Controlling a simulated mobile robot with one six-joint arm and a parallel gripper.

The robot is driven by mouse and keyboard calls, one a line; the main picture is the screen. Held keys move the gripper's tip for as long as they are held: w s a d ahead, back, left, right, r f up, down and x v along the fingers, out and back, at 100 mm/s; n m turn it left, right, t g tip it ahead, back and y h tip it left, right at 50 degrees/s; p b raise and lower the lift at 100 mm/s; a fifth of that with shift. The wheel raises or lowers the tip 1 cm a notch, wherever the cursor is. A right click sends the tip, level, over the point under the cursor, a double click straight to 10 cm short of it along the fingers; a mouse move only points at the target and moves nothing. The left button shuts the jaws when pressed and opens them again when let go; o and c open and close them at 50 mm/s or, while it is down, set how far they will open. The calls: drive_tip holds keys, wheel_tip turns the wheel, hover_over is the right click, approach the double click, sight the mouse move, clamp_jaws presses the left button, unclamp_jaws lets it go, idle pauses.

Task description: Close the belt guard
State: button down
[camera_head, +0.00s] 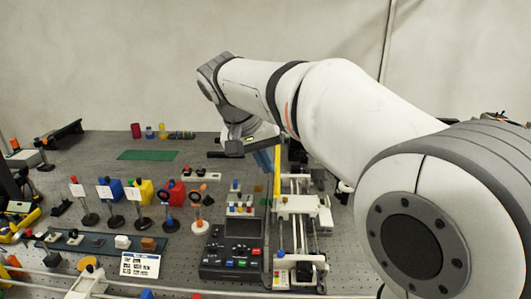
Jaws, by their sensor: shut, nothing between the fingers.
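A narrow yellow upright strip (277,178) stands along the left side of a white rail assembly (297,204). It looks like the edge of the belt guard, raised, but I cannot tell its full shape or its hinge. My gripper (243,146) hangs at the end of the arm, to the upper left of the strip. It is shut and empty. A bluish panel (264,161) shows just beside and below it. I cannot tell whether the gripper touches the panel or the strip. My arm covers the area right of the rail.
A dark control box (232,258) with coloured buttons stands left of the rail. Several posts with optics, coloured blocks and a white label card (140,265) fill the left bench.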

drive_tip(key=w+a+r+m+h+p, duration=0.1)
drive_tip(key=w+a+r, duration=0.1)
drive_tip(key=a+r, duration=0.45)
drive_tip(key=d+p+x, duration=0.1)
drive_tip(key=x, duration=1.2)
drive_tip(key=shift+r+t+p, duration=0.4)
drive_tip(key=shift+d, duration=0.25)
